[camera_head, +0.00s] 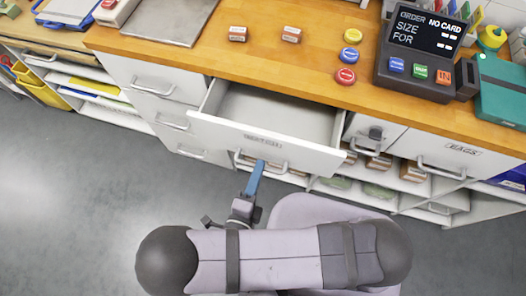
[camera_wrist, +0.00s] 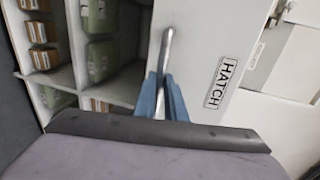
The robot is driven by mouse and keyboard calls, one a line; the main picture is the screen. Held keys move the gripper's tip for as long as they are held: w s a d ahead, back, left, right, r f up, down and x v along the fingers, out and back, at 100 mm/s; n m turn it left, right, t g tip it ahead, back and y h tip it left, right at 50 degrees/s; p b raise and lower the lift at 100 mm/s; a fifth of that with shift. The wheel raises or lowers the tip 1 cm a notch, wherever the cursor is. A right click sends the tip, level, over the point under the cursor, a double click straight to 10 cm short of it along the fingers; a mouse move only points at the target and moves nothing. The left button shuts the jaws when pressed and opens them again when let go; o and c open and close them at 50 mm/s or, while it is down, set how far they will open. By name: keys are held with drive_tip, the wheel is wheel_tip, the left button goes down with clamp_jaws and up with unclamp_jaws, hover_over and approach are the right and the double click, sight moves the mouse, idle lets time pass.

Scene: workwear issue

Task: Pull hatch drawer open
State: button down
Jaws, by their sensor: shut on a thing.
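The hatch drawer (camera_head: 230,133) is white and stands pulled out from under the wooden counter, with its inside showing as empty where I can see it. Its front carries a label that reads HATCH in the wrist view (camera_wrist: 221,82). The drawer's metal bar handle (camera_head: 274,165) is on the front's lower part and also shows in the wrist view (camera_wrist: 166,48). My gripper (camera_head: 257,168), with blue fingers, is shut on the handle near its left part. The fingers sit on both sides of the bar in the wrist view (camera_wrist: 162,95).
A terminal (camera_head: 428,45) with coloured buttons stands on the wooden counter (camera_head: 205,55). A drawer labelled BAGS (camera_head: 462,150) is shut to the right. Open shelves (camera_head: 400,195) with packed goods lie below. Grey floor (camera_head: 80,200) in front is clear.

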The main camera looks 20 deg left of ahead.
drive_tip(key=shift+v, duration=0.8)
drive_tip(key=shift+f, duration=0.15)
drive_tip(key=c, duration=1.8)
unclamp_jaws()
drive_tip(key=shift+p, duration=0.3)
